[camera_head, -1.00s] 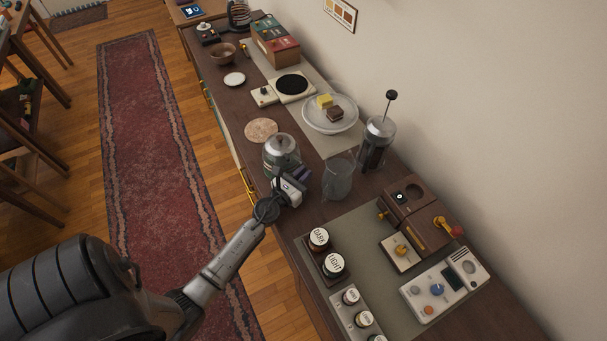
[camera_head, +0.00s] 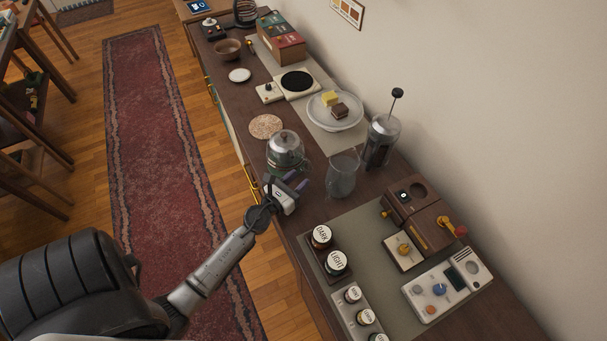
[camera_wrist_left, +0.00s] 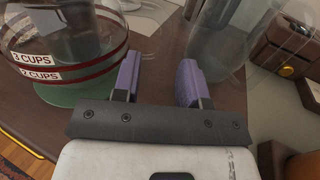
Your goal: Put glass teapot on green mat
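The glass teapot (camera_head: 285,150) with a silver lid stands upright on the sideboard, left of a glass jug. Its lower part with cup markings (camera_wrist_left: 62,68) shows in the left wrist view. A green disc, seemingly the green mat (camera_wrist_left: 80,97), shows under its base; the teapot hides most of it. My left gripper (camera_head: 296,181) is just in front of the teapot, apart from its body. In the wrist view its two purple fingers (camera_wrist_left: 158,78) are spread with nothing held between them. My right gripper is not in view.
The glass jug (camera_head: 342,176) and a French press (camera_head: 379,143) stand close on the right. A round cork mat (camera_head: 266,126) lies behind the teapot. Two jars (camera_head: 336,263) stand nearer. Bare wood lies between the gripper and the jars.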

